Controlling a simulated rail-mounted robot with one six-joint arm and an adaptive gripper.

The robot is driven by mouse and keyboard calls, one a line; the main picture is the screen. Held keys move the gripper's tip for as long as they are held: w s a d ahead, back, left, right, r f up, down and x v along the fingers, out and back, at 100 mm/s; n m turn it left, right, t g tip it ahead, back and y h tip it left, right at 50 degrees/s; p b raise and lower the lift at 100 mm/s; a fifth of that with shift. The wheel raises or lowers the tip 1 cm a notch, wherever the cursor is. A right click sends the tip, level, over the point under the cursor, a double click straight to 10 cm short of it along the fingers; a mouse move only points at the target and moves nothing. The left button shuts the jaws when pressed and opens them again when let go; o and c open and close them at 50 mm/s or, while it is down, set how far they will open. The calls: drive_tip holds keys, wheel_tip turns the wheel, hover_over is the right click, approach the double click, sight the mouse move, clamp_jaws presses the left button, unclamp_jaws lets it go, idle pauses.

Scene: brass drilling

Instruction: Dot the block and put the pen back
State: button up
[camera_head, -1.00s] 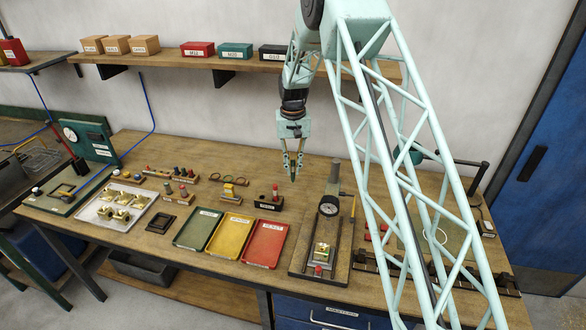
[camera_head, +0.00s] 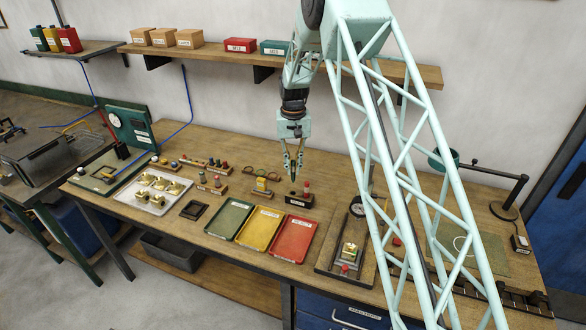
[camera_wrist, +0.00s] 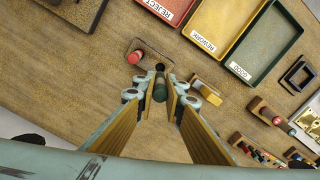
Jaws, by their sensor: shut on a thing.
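My gripper (camera_head: 291,170) points down above the bench, close to the pen stand. It is shut on a green pen; the wrist view shows the green pen (camera_wrist: 160,88) between the fingertips. The dark pen stand (camera_head: 299,199) has a red pen (camera_head: 306,187) upright in it. The red pen (camera_wrist: 135,57) is just left of the fingertips in the wrist view. A brass block (camera_head: 349,251) sits in the dark gauge fixture at right. A small yellow block (camera_head: 262,184) sits on a wooden rest left of the stand.
Green (camera_head: 229,217), yellow (camera_head: 258,230) and red (camera_head: 292,241) trays lie in front of the pen stand. A pale tray (camera_head: 152,191) with brass parts lies at left. The dial gauge (camera_head: 357,206) rises at right, partly behind my arm.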

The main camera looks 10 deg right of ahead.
sight(293, 179)
drive_tip(key=shift+f, duration=0.25)
drive_tip(key=shift+f+b, duration=0.45)
drive_tip(key=shift+f, duration=1.4)
drive_tip(key=shift+f+b, duration=0.5)
drive_tip(key=shift+f, duration=0.1)
drive_tip(key=shift+f+b, duration=1.4)
drive_tip(key=shift+f, duration=0.1)
idle(3.8)
